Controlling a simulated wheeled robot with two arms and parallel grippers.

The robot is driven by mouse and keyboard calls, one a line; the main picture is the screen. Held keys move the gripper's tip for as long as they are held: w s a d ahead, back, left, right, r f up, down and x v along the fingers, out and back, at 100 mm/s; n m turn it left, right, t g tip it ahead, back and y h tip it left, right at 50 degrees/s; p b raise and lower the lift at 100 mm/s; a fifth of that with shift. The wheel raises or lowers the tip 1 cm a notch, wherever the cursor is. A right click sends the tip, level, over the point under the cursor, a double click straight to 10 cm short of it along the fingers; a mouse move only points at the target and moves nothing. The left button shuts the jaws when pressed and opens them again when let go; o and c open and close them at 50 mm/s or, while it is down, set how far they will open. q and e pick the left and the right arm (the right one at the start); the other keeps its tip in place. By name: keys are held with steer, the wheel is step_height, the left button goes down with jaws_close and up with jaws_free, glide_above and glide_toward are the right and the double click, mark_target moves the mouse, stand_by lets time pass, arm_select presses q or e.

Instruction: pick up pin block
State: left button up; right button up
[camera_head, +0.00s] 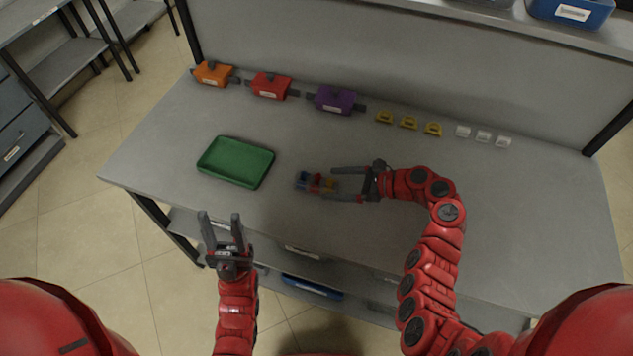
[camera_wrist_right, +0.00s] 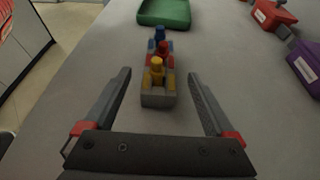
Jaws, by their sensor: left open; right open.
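The pin block (camera_head: 317,184) is a small grey block with blue, red and yellow pins standing in a row. It rests on the table in front of my right gripper (camera_head: 336,184). In the right wrist view the pin block (camera_wrist_right: 160,98) lies lengthwise ahead, with the yellow pin nearest and the blue pin farthest. The right gripper (camera_wrist_right: 160,88) is open, its fingers apart on either side of the block's near end and not touching it. My left gripper (camera_head: 220,217) is open and empty, off the table's front edge at the left.
A green tray (camera_head: 236,162) lies left of the block. Orange (camera_head: 213,73), red (camera_head: 271,86) and purple (camera_head: 336,100) blocks stand along the back, with small yellow pieces (camera_head: 408,122) and white pieces (camera_head: 483,136) to their right. The table's right side is clear.

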mark_target(322, 183)
steer(key=p+x, duration=0.2)
steer(key=x, duration=0.3)
steer(key=shift+s+r, duration=0.15)
steer(key=shift+w+a+f, duration=0.2)
steer(key=shift+a+f, duration=0.15)
steer(key=shift+a, duration=0.15)
jaws_close()
steer(key=shift+r, duration=0.15)
